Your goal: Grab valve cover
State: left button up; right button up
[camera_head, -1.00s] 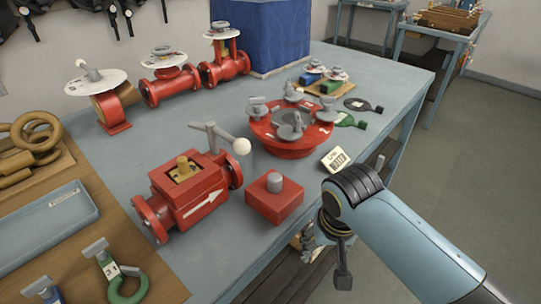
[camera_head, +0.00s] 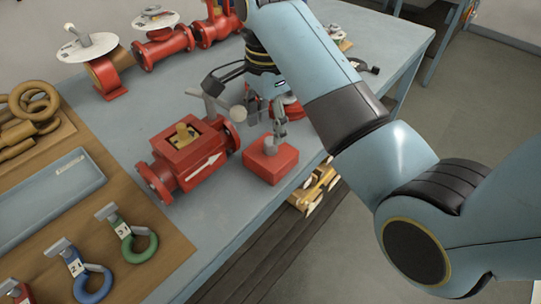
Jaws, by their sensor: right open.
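The valve cover, a red block with a grey knob (camera_head: 270,160), sits on the blue-grey table beside the red valve body. My right gripper (camera_head: 245,109) is open, above and just behind the cover. One finger is close over the knob; the other reaches toward the lever. I cannot tell whether it touches either. My left gripper is out of view.
Red valves with white discs stand along the back, one of them here (camera_head: 165,48). My right arm hides much of the round red flange (camera_head: 290,110). The table's front edge is close to the cover.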

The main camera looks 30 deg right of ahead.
aim_at(271, 140)
jog(key=shift+w+d+f+p, duration=0.1)
jog(key=shift+f+p, duration=0.15)
jog(key=shift+f, duration=0.75)
jog(key=shift+d+f+p, duration=0.15)
jog(key=shift+f+p, duration=0.1)
jog(key=shift+f, duration=0.8)
jog(key=shift+w+d+f+p, duration=0.1)
jog(key=shift+f+p, duration=0.15)
jog(key=shift+f, duration=0.75)
grip_shut()
